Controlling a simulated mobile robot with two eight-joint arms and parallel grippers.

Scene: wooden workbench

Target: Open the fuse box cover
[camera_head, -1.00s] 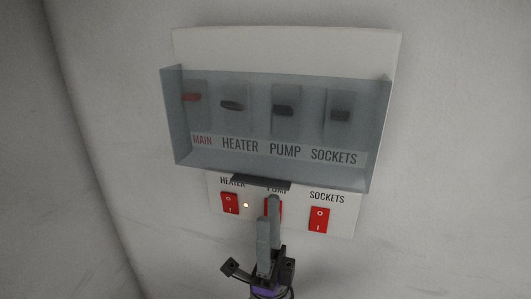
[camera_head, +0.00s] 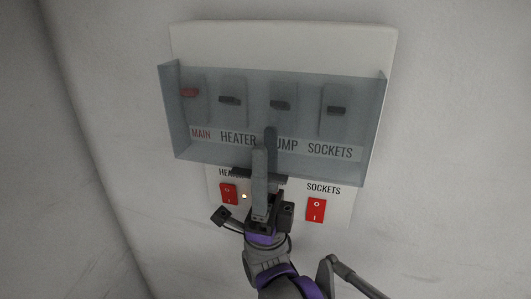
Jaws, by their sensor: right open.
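The fuse box (camera_head: 285,45) is a pale panel on the wall. Its smoky, see-through cover (camera_head: 362,120) hangs down over a row of fuse switches marked MAIN, HEATER, PUMP and SOCKETS. A dark handle lip (camera_head: 240,171) runs along the cover's lower edge, partly hidden by my right gripper. My right gripper (camera_head: 264,140) is open and points up, its two grey fingers overlapping the cover's lower middle and the handle in this view. I cannot tell whether they touch the cover. My left gripper is not in view.
Below the cover are the red HEATER rocker switch (camera_head: 228,194) and the red SOCKETS rocker switch (camera_head: 316,210). A small lit lamp (camera_head: 244,196) glows beside the HEATER switch. The PUMP rocker is hidden behind my gripper. Bare wall (camera_head: 455,150) surrounds the box.

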